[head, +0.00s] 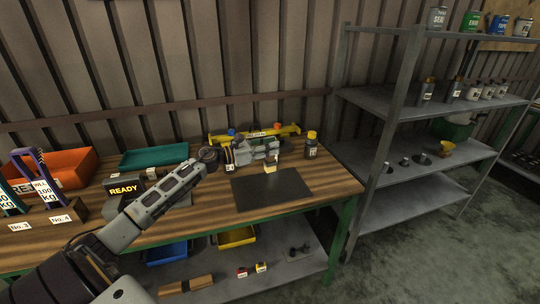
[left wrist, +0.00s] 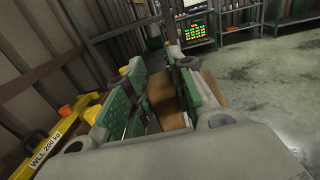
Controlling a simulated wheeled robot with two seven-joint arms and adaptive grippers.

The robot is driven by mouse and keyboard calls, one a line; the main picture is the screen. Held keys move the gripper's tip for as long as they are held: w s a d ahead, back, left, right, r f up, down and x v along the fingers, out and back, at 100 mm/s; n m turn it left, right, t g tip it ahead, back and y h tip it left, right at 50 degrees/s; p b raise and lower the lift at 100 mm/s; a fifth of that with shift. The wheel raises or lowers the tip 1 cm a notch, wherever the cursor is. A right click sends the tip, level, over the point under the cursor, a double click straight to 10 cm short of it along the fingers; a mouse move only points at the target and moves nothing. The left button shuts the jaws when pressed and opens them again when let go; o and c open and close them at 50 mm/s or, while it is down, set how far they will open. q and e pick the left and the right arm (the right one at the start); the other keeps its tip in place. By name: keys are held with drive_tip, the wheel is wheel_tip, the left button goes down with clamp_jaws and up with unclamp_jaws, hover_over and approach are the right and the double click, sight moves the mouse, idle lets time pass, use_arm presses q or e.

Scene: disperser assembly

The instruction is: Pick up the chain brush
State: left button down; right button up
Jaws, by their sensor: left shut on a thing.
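My left gripper (head: 271,156) is over the back of the dark mat (head: 270,190) on the wooden bench. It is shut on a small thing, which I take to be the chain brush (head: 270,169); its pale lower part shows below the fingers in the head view. In the left wrist view a brown part of the held brush (left wrist: 174,117) shows between the green finger pads of the left gripper (left wrist: 160,90). The fingers hide most of it. Whether it touches the mat is hard to tell. My right gripper is not in view.
A yellow beam (head: 255,134) lies along the back of the bench behind the gripper. A dark bottle with a yellow cap (head: 311,146) stands to the right. A teal tray (head: 153,155), an orange bin (head: 62,166) and a READY display (head: 124,190) are left. The mat's front is clear.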

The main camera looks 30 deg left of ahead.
use_arm(q)
drive_tip(key=shift+r, duration=0.55)
